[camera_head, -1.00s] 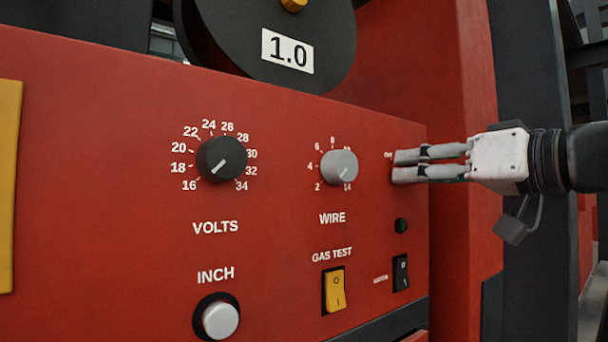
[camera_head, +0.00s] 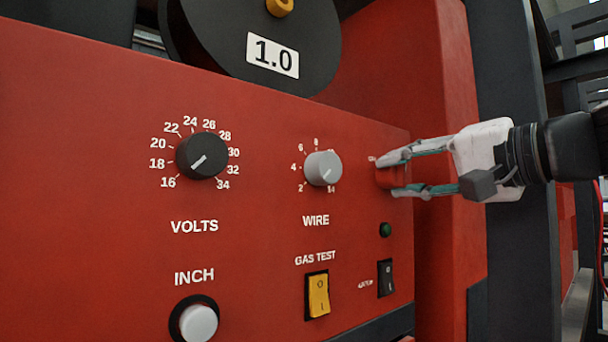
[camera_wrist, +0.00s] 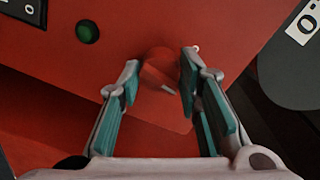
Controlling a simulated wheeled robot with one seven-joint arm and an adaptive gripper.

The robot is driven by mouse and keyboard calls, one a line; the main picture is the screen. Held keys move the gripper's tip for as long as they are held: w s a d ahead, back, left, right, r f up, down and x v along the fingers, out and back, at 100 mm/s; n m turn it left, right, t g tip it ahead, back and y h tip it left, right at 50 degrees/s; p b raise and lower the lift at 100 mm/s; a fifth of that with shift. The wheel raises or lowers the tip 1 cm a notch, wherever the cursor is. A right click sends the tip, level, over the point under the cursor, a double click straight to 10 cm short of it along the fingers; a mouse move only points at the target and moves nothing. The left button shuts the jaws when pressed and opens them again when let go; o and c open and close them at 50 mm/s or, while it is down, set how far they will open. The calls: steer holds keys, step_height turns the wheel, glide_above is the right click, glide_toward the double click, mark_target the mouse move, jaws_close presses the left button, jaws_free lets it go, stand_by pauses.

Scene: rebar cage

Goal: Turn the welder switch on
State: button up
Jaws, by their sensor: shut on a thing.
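The welder switch is a round red knob (camera_head: 386,178) at the right end of the red panel, partly hidden by my fingers in the head view. My gripper (camera_head: 389,176) reaches in from the right, shut on the knob with one finger above and one below. In the wrist view the knob (camera_wrist: 158,74) with a pale pointer mark sits between the two teal-padded fingers of my gripper (camera_wrist: 160,78). A small round lamp (camera_head: 385,230) below the knob is green, and it also shows green in the wrist view (camera_wrist: 87,32).
The panel also carries a black VOLTS dial (camera_head: 202,155), a grey WIRE dial (camera_head: 323,168), a yellow GAS TEST rocker (camera_head: 318,294), a black rocker (camera_head: 385,278) and a white INCH button (camera_head: 198,322). A black wire spool (camera_head: 320,35) stands above.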

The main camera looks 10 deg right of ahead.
steer(key=m+p, duration=0.1)
steer(key=m, duration=0.2)
steer(key=shift+m, duration=0.3)
steer(key=shift+m+p, duration=0.6)
steer(key=shift+m, duration=1.1)
steer(key=o, duration=1.1)
steer(key=shift+o, duration=0.2)
steer(key=shift+d, duration=0.15)
steer(key=v, duration=1.2)
